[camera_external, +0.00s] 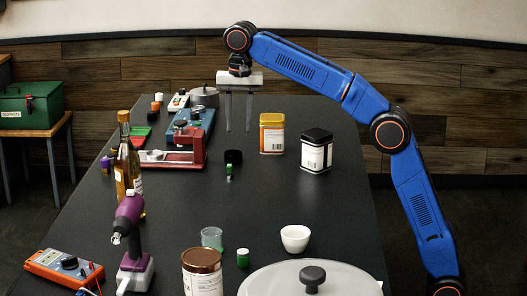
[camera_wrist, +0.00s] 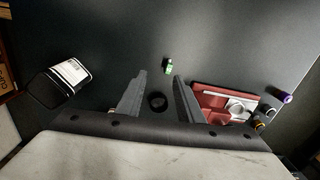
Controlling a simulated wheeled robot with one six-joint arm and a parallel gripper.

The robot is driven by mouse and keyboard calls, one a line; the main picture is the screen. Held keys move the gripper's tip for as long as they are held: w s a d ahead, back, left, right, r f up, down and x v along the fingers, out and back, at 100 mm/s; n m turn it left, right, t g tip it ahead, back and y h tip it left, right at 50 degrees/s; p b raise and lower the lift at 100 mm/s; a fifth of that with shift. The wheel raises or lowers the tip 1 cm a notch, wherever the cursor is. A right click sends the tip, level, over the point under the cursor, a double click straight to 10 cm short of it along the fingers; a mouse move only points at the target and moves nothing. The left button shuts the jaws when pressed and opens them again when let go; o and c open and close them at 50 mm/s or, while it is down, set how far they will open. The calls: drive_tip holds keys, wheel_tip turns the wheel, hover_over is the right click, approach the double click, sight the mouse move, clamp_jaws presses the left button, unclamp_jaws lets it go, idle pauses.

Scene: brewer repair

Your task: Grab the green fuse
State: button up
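A small green fuse (camera_external: 229,172) stands on the black table, just in front of a short black round piece (camera_external: 233,157). In the wrist view the fuse (camera_wrist: 168,66) shows beyond my fingertips, between their lines, with the black round piece (camera_wrist: 157,101) between the fingers. A second small green-and-white cylinder (camera_external: 243,258) stands nearer the front; I cannot tell whether it is also a fuse. My gripper (camera_external: 238,130) hangs high above the table, fingers pointing down, apart and empty. In the wrist view its two fingers (camera_wrist: 158,74) frame an open gap.
A red vise (camera_external: 175,155) stands to the left; an orange tin (camera_external: 272,135) and a black canister (camera_external: 317,152) stand to the right. A bottle (camera_external: 127,165), purple drill (camera_external: 131,230) and meter (camera_external: 65,268) line the left. A white cup (camera_external: 295,238) stands in front.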

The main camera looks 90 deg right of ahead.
sight(230, 165)
drive_tip(key=shift+m, duration=0.7)
drive_tip(key=shift+w+d+f, duration=0.3)
drive_tip(key=shift+w+f, duration=0.2)
drive_tip(key=shift+f, duration=1.95)
drive_tip(key=shift+w+d+f, duration=0.25)
drive_tip(key=shift+w+f, duration=0.3)
drive_tip(key=shift+f, duration=1.85)
drive_tip(key=shift+w+d+f, duration=0.3)
drive_tip(key=shift+w+f, duration=0.2)
drive_tip(key=shift+f, duration=1.95)
clamp_jaws()
